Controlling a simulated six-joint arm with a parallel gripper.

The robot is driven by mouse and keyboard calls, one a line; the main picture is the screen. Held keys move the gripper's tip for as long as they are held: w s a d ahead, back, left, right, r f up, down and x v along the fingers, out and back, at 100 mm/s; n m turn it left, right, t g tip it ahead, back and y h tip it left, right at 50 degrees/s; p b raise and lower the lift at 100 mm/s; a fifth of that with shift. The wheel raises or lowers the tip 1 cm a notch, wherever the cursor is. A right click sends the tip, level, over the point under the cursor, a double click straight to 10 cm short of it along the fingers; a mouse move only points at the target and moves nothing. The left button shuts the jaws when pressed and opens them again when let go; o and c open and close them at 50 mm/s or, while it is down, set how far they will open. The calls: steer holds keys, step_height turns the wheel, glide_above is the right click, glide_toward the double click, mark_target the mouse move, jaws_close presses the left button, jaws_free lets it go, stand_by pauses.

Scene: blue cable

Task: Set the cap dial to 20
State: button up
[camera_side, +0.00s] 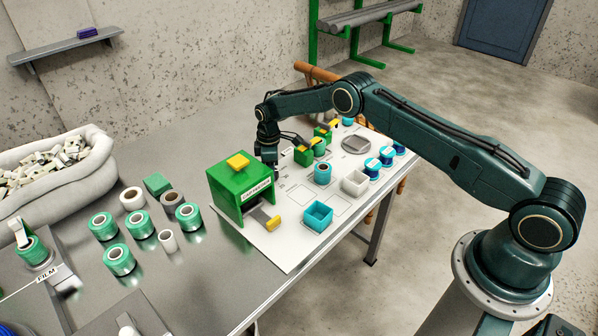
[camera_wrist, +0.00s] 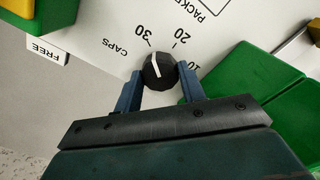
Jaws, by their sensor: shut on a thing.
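The cap dial (camera_wrist: 158,72) is a round black knob with a white pointer line, on a white panel printed "CAPS" with marks 30, 20 and 10. In the wrist view the line points between the 30 and 20 marks, much closer to 30. My gripper (camera_wrist: 160,80) has its two blue fingers on opposite sides of the knob, shut on it. In the side view my gripper (camera_side: 268,158) is lowered behind the green box, and the dial cannot be made out there.
A green box (camera_side: 228,192) with a yellow top stands close left of my gripper. Smaller green blocks (camera_side: 303,155) stand close right. A teal tray (camera_side: 317,216), a white container (camera_side: 355,182) and blue spools (camera_side: 373,167) share the white board. Green-wrapped rolls (camera_side: 103,226) stand left.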

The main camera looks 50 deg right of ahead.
steer(key=m, duration=1)
stand_by(0.4)
steer(key=o, duration=1)
steer(key=shift+r, duration=0.1)
step_height(320, 180, up, 14)
steer(key=shift+f, duration=0.15)
stand_by(0.5)
